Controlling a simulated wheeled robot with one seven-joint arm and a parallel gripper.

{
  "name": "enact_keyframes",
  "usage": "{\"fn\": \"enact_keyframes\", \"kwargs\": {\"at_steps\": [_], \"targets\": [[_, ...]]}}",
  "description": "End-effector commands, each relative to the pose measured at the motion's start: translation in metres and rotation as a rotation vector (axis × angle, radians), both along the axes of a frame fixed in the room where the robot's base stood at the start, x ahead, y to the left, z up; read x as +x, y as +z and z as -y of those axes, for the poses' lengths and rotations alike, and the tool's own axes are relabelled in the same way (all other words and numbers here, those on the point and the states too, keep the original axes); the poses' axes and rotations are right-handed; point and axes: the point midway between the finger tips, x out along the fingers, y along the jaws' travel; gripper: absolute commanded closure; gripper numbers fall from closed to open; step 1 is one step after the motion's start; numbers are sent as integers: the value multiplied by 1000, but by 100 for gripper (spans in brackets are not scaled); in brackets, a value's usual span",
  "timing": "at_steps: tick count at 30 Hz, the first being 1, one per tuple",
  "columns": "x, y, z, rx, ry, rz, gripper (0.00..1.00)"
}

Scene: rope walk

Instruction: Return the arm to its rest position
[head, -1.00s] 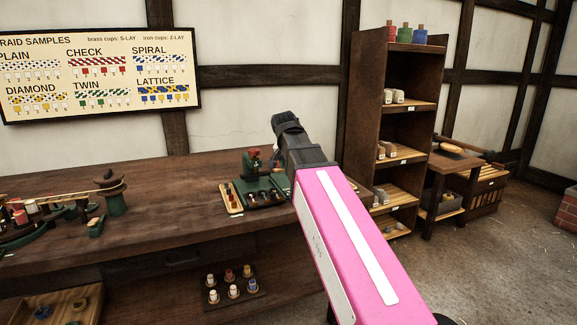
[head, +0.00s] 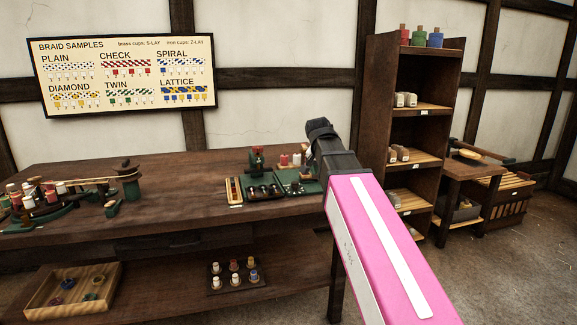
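My arm, with a pink and white link, reaches up from the lower right of the head view. Its dark end, my gripper (head: 318,127), is raised above the right end of the wooden workbench (head: 170,200). The fingers are too small and dark to tell whether they are open or shut. I see nothing clearly held in it.
On the bench stand a green tray set (head: 262,190) and a braiding device with bobbins (head: 45,207). Below are a wooden tray (head: 60,302) and a bobbin rack (head: 236,283). A tall shelf (head: 376,95) stands right of the bench. Floor shows at right.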

Motion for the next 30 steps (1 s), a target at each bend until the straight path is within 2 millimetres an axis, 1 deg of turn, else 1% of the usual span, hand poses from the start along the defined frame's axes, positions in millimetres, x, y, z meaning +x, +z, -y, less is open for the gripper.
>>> {"fn": "enact_keyframes", "kwargs": {"at_steps": [8, 13, 17, 20, 24, 30], "targets": [[-3, -23, 4, -2, 28, -23, 41], [-7, -45, 8, -3, 54, -47, 41], [-11, -67, 12, -2, 82, -68, 41], [-17, -91, 16, -3, 112, -94, 41], [-28, -130, 23, 2, 163, -134, 41], [-47, -185, 33, 12, 235, -190, 41]]}}
